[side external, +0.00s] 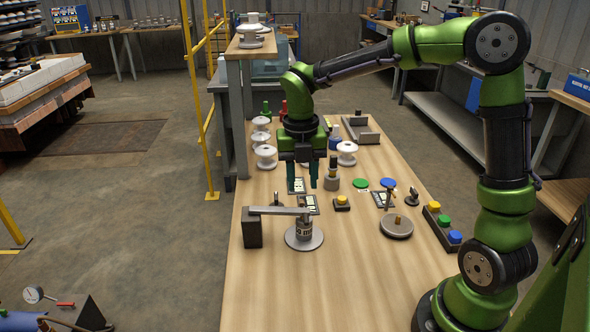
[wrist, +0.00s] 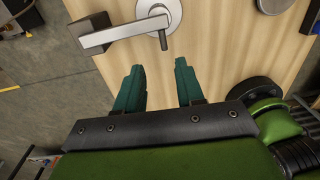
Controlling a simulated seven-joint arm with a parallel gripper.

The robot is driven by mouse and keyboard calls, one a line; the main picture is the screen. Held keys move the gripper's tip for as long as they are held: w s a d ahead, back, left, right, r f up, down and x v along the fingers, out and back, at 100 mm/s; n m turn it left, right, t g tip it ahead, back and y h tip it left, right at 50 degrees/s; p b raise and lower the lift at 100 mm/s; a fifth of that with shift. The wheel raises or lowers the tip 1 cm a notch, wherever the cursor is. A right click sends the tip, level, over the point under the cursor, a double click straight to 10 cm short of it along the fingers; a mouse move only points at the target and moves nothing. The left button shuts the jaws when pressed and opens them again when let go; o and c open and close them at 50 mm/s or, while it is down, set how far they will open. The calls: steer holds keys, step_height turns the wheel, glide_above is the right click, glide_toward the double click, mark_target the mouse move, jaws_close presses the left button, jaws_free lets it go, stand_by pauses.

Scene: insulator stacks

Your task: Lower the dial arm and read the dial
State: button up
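The dial arm (side external: 278,210) is a flat grey bar running from a dark block (side external: 252,230) over a small drum with dark print (side external: 303,232) on a round grey base (side external: 303,242). It looks about level; I cannot tell whether it touches the drum. The print is too small to read fully. In the wrist view the arm (wrist: 122,35) ends over the round plate (wrist: 153,8), with a short dark pin (wrist: 163,40) at its end. My gripper (side external: 302,182) is open and empty, above and behind the arm. In the wrist view its fingertips (wrist: 160,67) are apart, short of the pin.
White insulators (side external: 265,156) stand behind my gripper. The table's front (side external: 320,295) is clear.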

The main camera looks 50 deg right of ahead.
step_height(320, 180, up, 10)
steer(key=shift+a, duration=0.2)
steer(key=shift+w, duration=0.1)
